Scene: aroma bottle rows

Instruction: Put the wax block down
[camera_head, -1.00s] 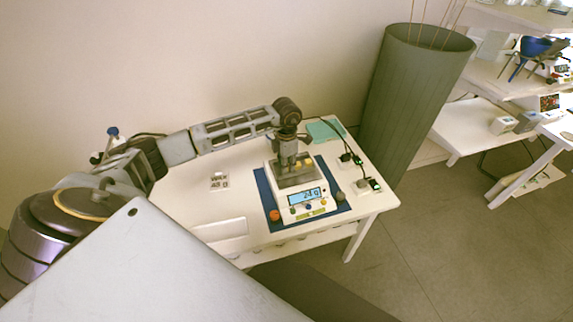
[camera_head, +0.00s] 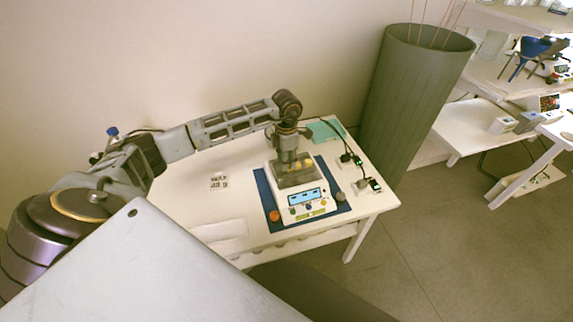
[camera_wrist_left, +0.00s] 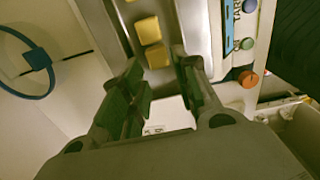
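Two yellow wax blocks lie in the grey tray on the scale; in the left wrist view one (camera_wrist_left: 148,30) is farther off and the other (camera_wrist_left: 157,55) lies near my fingertips. The scale (camera_head: 308,208) stands on a blue mat (camera_head: 265,195), and its display seems to show dashes. My left gripper (camera_head: 289,160) points down just over the grey tray (camera_head: 300,178). In the left wrist view its fingers (camera_wrist_left: 160,72) are apart, with a gap on both sides of the nearer wax block. My right gripper is out of view.
The white table (camera_head: 180,200) carries a small label card (camera_head: 219,183) at left. Small cabled devices (camera_head: 362,185) sit at right. A tall grey-green bin (camera_head: 410,100) stands behind.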

